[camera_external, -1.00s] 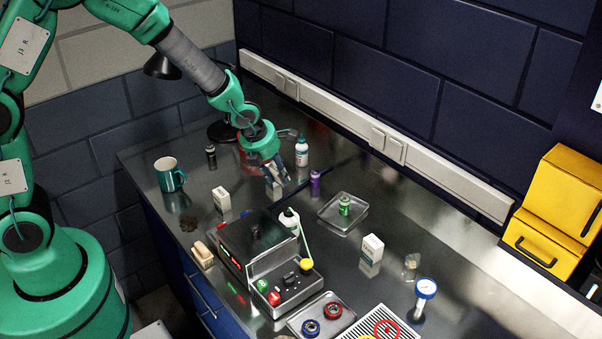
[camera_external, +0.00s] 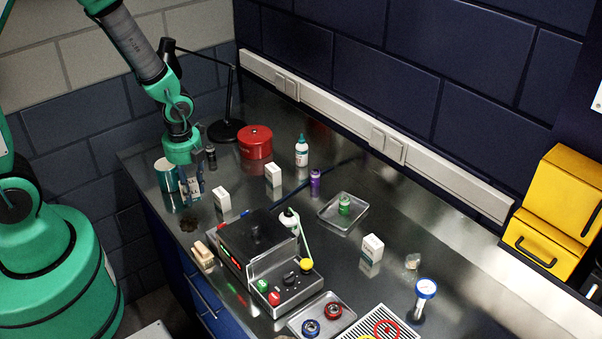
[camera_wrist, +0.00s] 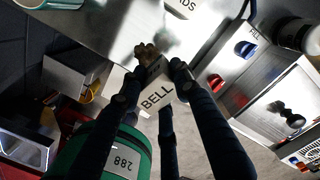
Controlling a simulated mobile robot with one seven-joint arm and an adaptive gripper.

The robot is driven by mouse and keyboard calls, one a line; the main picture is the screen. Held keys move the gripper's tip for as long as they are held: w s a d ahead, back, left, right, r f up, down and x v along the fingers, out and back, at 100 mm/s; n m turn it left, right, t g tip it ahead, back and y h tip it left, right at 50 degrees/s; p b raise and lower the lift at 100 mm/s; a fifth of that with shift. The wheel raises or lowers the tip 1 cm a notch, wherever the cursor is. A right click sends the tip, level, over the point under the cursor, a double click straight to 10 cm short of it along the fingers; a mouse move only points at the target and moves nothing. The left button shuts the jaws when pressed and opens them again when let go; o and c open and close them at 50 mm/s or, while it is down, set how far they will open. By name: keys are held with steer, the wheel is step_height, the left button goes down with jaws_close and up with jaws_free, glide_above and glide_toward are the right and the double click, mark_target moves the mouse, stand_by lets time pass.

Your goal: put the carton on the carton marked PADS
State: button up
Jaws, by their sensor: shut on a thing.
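My gripper (camera_external: 190,192) is shut on a white carton (camera_external: 188,187), held at the left end of the bench in front of the mug. In the wrist view my gripper (camera_wrist: 155,82) has its fingers on both sides of this carton (camera_wrist: 157,97), whose face reads BELL. A white carton with lettering ending in DS (camera_wrist: 182,8) is cut off at the top of the wrist view. In the external view white cartons stand right of my gripper (camera_external: 222,199), farther back (camera_external: 273,175) and at the right (camera_external: 372,246); their lettering is unreadable there.
A grey instrument box (camera_external: 255,242), a red tin (camera_external: 255,142) and a lamp (camera_external: 226,130) stand nearby. A metal tray (camera_external: 330,212) holds a green container.

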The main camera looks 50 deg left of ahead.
steer(key=s+n, duration=0.2)
steer(key=s, duration=0.1)
steer(key=s+n+p, duration=0.1)
steer(key=s, duration=0.1)
steer(key=shift+s+a+r+h, duration=0.2)
steer(key=shift+a+r+h, duration=0.1)
steer(key=shift+a+h, duration=0.1)
steer(key=shift+w, duration=0.15)
steer(key=p, duration=0.2)
glide_above(222, 191)
steer(key=shift+f, duration=0.7)
steer(key=shift+f, duration=0.15)
steer(key=shift+f+p, duration=0.5)
steer(key=shift+f, duration=1.15)
